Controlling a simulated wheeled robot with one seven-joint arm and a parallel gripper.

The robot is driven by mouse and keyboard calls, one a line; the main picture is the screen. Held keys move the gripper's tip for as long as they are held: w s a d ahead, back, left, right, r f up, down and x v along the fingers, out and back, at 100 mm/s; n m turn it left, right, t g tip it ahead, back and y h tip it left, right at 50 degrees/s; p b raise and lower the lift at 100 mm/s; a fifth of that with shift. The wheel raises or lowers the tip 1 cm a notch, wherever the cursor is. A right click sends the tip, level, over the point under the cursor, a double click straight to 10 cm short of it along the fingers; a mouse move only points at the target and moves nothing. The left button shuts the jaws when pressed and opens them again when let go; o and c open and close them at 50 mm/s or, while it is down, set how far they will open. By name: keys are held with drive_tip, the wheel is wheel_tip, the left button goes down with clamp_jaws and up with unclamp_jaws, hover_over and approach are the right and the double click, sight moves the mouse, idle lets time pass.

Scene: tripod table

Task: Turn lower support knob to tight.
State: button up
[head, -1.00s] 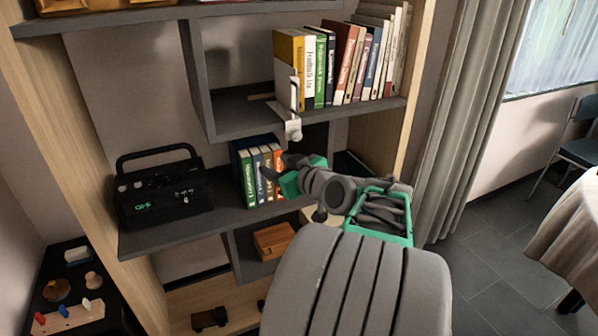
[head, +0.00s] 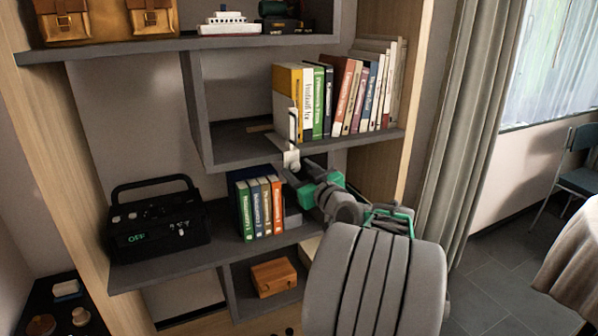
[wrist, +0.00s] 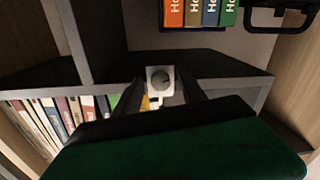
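A pale bookend (head: 293,122) stands at the left end of the upper book row. Below it, under the shelf edge, hangs a small white block (head: 291,158). In the wrist view the block carries a round grey knob (wrist: 160,78) with a dark line across its face. My gripper (head: 287,170) is at the block in the head view. In the wrist view the two dark fingers of my gripper (wrist: 163,90) are spread, one on each side of the block. I cannot tell whether they touch it. The knob's face is hidden in the head view.
The upper books (head: 340,95) stand just above my gripper. Numbered books (head: 257,208) stand on the shelf below, close to the left of my arm. A black radio-like box (head: 155,222) sits farther left, and a wooden box (head: 274,277) lies lower down.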

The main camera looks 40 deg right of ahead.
clamp_jaws()
idle(0.3)
